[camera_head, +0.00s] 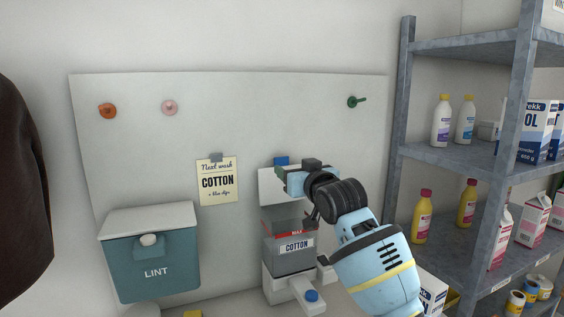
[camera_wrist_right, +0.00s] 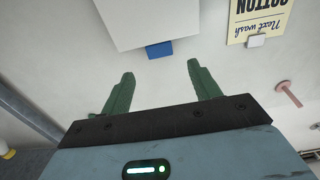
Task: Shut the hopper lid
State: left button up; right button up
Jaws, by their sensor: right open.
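The hopper (camera_head: 291,262) is a grey box labelled COTTON on the white wall panel. Its white lid (camera_head: 272,188) stands raised, with a blue tab (camera_head: 281,160) on its top edge. Red shows inside the open top. My right gripper (camera_head: 281,173) is in front of the lid near the tab and hides the lid's right part. In the right wrist view the green fingers (camera_wrist_right: 160,70) are apart and empty, with the blue tab (camera_wrist_right: 159,49) just beyond them and the white lid (camera_wrist_right: 160,18) behind. Contact is not visible. My left gripper is not in view.
A teal LINT bin (camera_head: 152,268) hangs at the left of the panel. A note (camera_head: 217,183) reads COTTON. Several coloured pegs stick out above. A blue-tipped white piece (camera_head: 311,296) juts out below the hopper. A metal shelf (camera_head: 455,155) with bottles and cartons stands at right.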

aim_at(282, 161)
jog(key=x, duration=0.2)
jog(key=b+x, duration=0.1)
jog(key=x, duration=0.3)
jog(key=shift+f, duration=0.25)
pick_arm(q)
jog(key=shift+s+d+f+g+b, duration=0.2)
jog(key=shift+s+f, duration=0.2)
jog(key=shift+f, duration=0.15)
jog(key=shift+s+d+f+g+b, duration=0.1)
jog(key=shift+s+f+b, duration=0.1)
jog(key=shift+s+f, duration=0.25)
pick_arm(e)
jog(key=shift+x, duration=0.9)
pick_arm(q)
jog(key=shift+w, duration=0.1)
pick_arm(e)
jog(key=shift+r, duration=0.2)
